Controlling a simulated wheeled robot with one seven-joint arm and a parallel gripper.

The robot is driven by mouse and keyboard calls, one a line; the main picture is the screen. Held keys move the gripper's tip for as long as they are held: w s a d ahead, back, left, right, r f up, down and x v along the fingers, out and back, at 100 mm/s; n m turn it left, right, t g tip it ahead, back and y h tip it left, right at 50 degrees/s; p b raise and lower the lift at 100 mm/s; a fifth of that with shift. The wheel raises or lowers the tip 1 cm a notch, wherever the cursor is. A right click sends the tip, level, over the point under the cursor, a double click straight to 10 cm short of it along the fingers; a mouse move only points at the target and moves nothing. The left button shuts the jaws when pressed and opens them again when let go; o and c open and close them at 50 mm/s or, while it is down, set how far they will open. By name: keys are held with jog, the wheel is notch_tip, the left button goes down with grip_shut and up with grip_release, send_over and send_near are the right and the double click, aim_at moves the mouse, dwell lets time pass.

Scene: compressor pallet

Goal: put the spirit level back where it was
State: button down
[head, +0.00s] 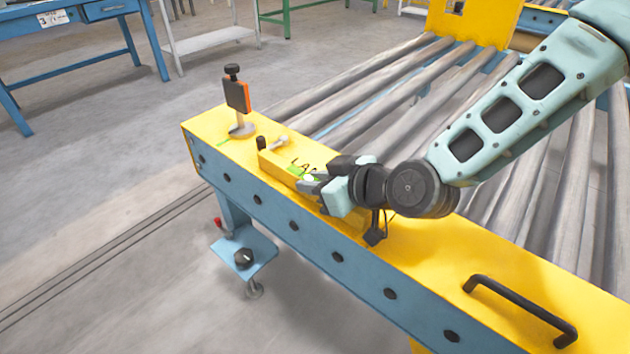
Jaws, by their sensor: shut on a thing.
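The spirit level looks to be the yellow bar (279,168) with green and dark marks on its top, low over or on the yellow top of the conveyor's end beam (209,124). I cannot tell whether it touches the beam. My gripper (313,184) reaches in from the right and is shut on the bar's near right part. The fingers and wrist hide that end of the bar.
An orange and black device (237,96) on a round-footed post stands on the beam's far left end. A small grey pin (279,143) and a dark knob show by the bar. A black handle (520,309) is at the near right. Metal rollers (345,95) lie behind.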

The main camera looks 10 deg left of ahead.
jog(key=c, duration=1.3)
grip_release()
jog(key=shift+o, duration=0.2)
jog(key=shift+r, duration=0.2)
notch_tip(320, 180, up, 5)
jog(key=p, duration=0.5)
send_over(365, 212)
jog(key=w+a, duration=0.1)
jog(key=a, duration=0.1)
jog(key=shift+d, duration=0.15)
jog(key=d+p, duration=0.1)
jog(key=s+p, duration=0.1)
jog(key=p, duration=0.1)
jog(key=shift+d+r, duration=0.2)
jog(key=shift+d, duration=0.2)
jog(key=shift+f, duration=0.1)
